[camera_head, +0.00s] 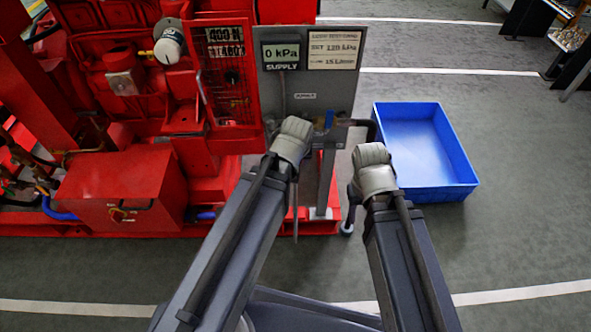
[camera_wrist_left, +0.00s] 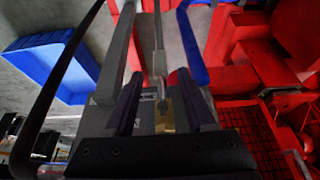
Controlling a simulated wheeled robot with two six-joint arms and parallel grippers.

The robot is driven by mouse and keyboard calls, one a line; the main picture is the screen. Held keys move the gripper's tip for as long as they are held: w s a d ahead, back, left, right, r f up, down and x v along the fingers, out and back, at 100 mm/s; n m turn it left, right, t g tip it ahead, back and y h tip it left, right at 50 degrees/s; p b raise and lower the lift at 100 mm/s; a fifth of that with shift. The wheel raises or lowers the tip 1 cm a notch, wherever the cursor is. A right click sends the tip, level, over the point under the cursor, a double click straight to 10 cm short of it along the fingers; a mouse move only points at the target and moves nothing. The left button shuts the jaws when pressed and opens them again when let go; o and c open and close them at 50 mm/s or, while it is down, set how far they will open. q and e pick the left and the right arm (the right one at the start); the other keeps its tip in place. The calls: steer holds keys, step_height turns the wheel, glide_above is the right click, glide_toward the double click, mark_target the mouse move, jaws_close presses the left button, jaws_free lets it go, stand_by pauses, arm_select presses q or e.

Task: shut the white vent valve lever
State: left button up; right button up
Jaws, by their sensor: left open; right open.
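The grey valve panel (camera_head: 334,91) stands upright on the red pumpset, with fittings along its lower edge partly hidden by my left wrist. My left gripper (camera_wrist_left: 158,77) is open, its two dark fingers on either side of a slim pale grey rod (camera_wrist_left: 158,58) above a brass fitting (camera_wrist_left: 166,122). I cannot tell whether this rod is the white vent valve lever, or whether a finger touches it. In the head view the left fingers are hidden behind the wrist. My right gripper (camera_head: 347,222) is open and points down, right of the panel's post, mostly hidden by its wrist.
A display on the panel reads 0 kPa (camera_head: 282,54), beside a printed card (camera_head: 333,49). A red mesh guard (camera_head: 230,85) borders the panel on the left. An empty blue crate (camera_head: 462,183) stands on the floor to the right.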

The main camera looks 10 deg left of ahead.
arm_select(q)
steer(key=b+x, duration=0.3)
steer(key=x, duration=0.1)
steer(key=shift+w+f, duration=0.2)
steer(key=shift+f, duration=0.15)
jaws_close()
stand_by(1.2)
